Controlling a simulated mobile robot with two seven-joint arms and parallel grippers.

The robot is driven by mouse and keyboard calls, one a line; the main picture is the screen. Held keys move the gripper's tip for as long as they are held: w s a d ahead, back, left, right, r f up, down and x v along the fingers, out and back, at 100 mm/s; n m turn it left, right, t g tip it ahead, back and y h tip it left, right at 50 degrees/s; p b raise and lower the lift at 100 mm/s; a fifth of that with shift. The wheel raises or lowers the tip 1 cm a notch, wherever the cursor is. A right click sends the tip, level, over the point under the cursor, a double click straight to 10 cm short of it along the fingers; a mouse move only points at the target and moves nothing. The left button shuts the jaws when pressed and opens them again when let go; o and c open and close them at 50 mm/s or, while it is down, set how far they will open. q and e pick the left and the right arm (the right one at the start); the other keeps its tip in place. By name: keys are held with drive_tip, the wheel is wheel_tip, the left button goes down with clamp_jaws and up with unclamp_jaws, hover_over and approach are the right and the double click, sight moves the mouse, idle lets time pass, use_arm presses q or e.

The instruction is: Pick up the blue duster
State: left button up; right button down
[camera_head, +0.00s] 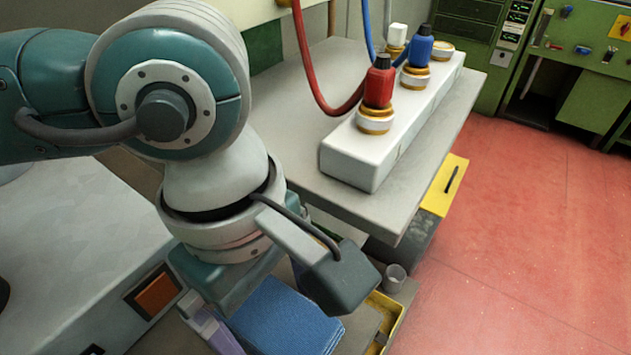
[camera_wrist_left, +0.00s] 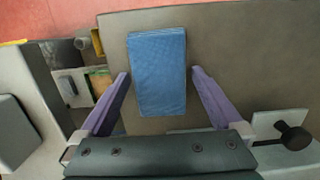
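The blue duster (camera_head: 282,318) is a flat blue rectangle on a grey-brown surface at the bottom of the head view, partly cut off by the frame edge. It also shows whole in the left wrist view (camera_wrist_left: 157,72), lying lengthwise between the finger lines. My left gripper (camera_wrist_left: 160,74) has its two purple fingers spread wide, one on each side of the duster, with nothing held. Whether the fingers are level with the duster or above it I cannot tell. In the head view one purple finger shows left of the duster. My right gripper is not in view.
A yellow tray (camera_head: 388,318) and a small grey cup (camera_head: 395,278) are right of the duster. A grey table (camera_head: 300,135) behind carries a white block (camera_head: 350,165) with red and blue hosed connectors. A grey cabinet (camera_head: 60,240) stands left. Red floor (camera_head: 530,230) is open at right.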

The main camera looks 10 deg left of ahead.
sight(275, 317)
use_arm(q)
drive_tip(key=c, duration=1.1)
drive_tip(key=shift+r, duration=0.1)
wheel_tip(275, 317, up, 20)
drive_tip(key=shift+f+p, duration=0.1)
drive_tip(key=shift+p, duration=0.6)
